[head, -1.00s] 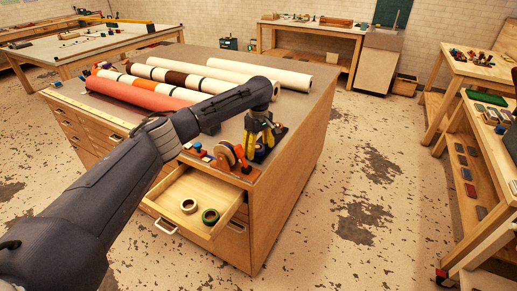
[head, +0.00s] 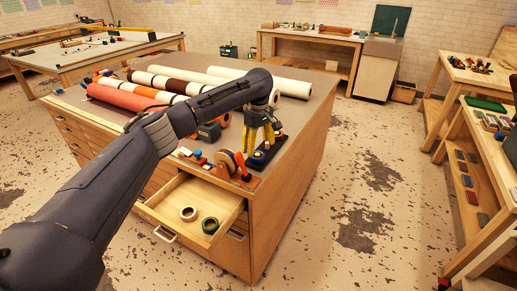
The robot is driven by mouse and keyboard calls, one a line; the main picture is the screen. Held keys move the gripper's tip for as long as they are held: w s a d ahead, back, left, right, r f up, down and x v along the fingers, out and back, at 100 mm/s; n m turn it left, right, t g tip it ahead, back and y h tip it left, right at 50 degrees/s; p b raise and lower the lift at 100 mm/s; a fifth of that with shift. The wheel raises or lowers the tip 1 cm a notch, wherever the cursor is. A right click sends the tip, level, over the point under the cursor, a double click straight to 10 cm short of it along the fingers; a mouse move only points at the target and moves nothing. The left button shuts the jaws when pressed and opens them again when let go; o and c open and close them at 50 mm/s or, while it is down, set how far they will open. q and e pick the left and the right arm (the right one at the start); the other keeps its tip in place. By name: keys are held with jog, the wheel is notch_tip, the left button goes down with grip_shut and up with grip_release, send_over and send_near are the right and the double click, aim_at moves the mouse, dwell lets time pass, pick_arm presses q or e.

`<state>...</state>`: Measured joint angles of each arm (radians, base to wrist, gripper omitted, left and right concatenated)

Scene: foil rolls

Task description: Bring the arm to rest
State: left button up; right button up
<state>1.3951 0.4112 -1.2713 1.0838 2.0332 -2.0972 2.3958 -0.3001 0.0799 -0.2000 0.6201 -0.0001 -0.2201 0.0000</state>
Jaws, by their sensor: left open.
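My left arm reaches in from the left across the front of the wooden drawer cabinet (head: 290,185). My left gripper (head: 258,143) hangs over the cabinet top near its front right corner, pointing down, with yellow fingers. It is open, and I see nothing held in it. A tape dispenser (head: 231,163) with an orange-brown disc stands just in front of the gripper. Foil rolls lie side by side behind my arm: a red one (head: 125,97), a striped one (head: 150,80) and white ones (head: 292,86). My right gripper is not in view.
Small coloured items sit by the dispenser. Shelved tables (head: 470,130) stand at the right. The floor (head: 350,200) between is clear.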

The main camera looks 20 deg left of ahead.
pick_arm(q)
jog(key=shift+r, duration=2.45)
